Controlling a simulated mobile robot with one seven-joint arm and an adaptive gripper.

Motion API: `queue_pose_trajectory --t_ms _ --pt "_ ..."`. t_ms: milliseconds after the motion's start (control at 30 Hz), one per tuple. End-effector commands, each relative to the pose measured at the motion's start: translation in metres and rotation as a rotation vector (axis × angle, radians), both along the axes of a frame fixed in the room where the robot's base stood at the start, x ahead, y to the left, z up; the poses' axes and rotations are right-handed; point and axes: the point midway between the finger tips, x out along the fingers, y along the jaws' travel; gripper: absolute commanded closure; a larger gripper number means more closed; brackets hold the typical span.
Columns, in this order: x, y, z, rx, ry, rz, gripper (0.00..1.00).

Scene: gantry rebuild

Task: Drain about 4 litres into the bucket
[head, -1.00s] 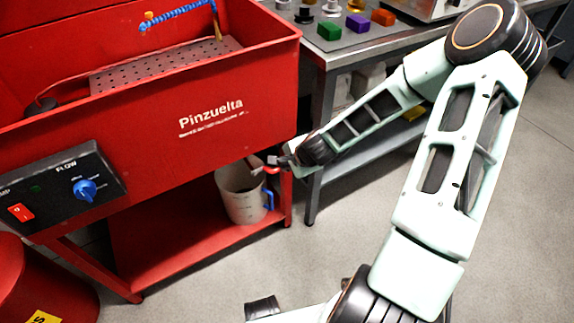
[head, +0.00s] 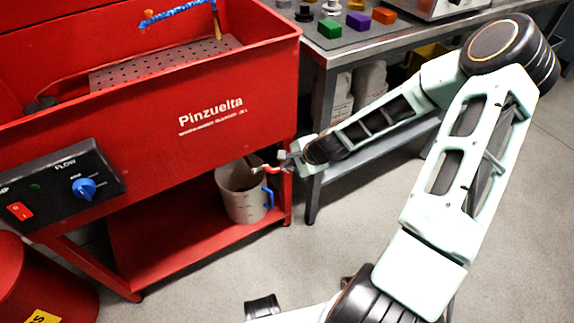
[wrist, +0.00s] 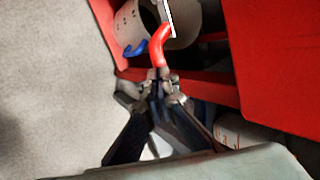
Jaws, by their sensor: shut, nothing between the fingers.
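The grey bucket (head: 243,203), marked with graduations and fitted with a blue handle, stands upright on the red lower shelf beneath the sink; it also shows at the top of the wrist view (wrist: 130,28). A red lever (head: 271,169) sticks out above the bucket's right rim, and its curved red grip (wrist: 160,50) is plain in the wrist view. My gripper (head: 285,165) is shut and empty, its fingertips (wrist: 160,84) right by the lever's end. I cannot tell whether they touch. The bucket's contents and any flow into it are not visible.
The red sink (head: 210,125) labelled Pinzuelta overhangs the shelf (head: 165,243). Its front panel has a blue flow knob (head: 84,188) and a red switch (head: 19,211). A metal bench (head: 375,48) stands close on the right. The grey floor in front is open.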

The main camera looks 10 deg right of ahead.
Motion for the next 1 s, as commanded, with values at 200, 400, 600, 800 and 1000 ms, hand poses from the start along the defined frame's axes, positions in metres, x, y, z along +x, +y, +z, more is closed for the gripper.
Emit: queue_pose_trajectory --t_ms 200,400,600,800,1000 --pt "0.001 -0.003 -0.010 0.093 0.029 -0.004 1.00" --pt "0.002 -0.005 -0.022 0.326 0.104 -0.008 1.00" --pt "0.000 -0.001 -0.032 0.328 0.107 0.001 1.00" --pt "0.000 0.000 -0.044 0.433 0.140 -0.001 1.00" --pt "-0.001 0.003 -0.050 0.443 0.144 0.000 1.00"
